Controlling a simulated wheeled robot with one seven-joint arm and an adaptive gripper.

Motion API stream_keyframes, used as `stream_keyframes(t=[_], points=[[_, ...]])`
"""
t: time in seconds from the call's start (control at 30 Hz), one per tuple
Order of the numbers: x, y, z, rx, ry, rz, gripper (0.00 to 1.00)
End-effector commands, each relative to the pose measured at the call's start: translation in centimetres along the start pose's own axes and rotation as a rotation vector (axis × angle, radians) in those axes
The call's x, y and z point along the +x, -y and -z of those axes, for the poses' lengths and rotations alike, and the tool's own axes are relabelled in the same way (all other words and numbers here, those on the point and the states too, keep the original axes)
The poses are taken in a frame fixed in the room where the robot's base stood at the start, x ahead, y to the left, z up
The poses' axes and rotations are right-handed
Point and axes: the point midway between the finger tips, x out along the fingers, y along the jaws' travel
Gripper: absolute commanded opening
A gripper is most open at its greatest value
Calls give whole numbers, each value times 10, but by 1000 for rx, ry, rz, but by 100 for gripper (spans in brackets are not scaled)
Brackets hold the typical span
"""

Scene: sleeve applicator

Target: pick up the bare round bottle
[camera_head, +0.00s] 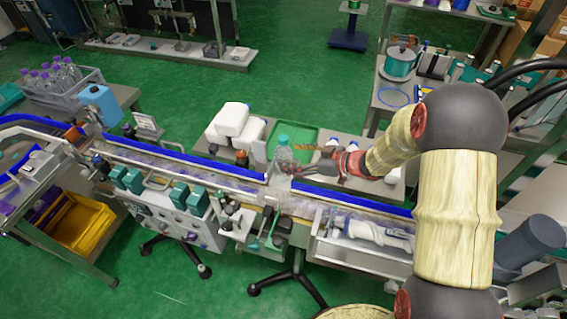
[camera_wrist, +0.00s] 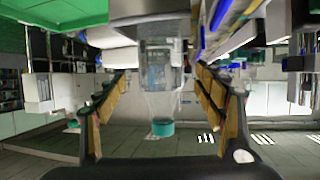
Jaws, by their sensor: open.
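The bare round bottle (camera_head: 284,156) is clear, with a teal cap and no sleeve that I can see. It stands upright by the gap in the blue-edged conveyor rail. In the wrist view, which is upside down, the bottle (camera_wrist: 160,88) shows between the two fingers with its cap low in the picture. My gripper (camera_head: 291,166) reaches in from the right at the bottle. It is open, with a finger on each side of the bottle (camera_wrist: 160,72) and visible gaps between. The bottle's base is partly hidden in the head view.
White containers (camera_head: 231,119) and a green tray (camera_head: 294,142) are behind the bottle. The conveyor's blue rail (camera_head: 185,158) runs left and right of it. A small brown-capped bottle (camera_head: 242,158) stands to the left. A white handheld tool (camera_head: 375,233) lies in a front tray.

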Motion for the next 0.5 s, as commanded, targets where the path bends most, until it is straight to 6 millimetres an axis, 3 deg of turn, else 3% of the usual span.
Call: stream_keyframes(t=[0.23, 0.5], points=[[37, 2, -3, -1, 0, 1, 69], [40, 1, -1, 0, 1, -1, 69]])
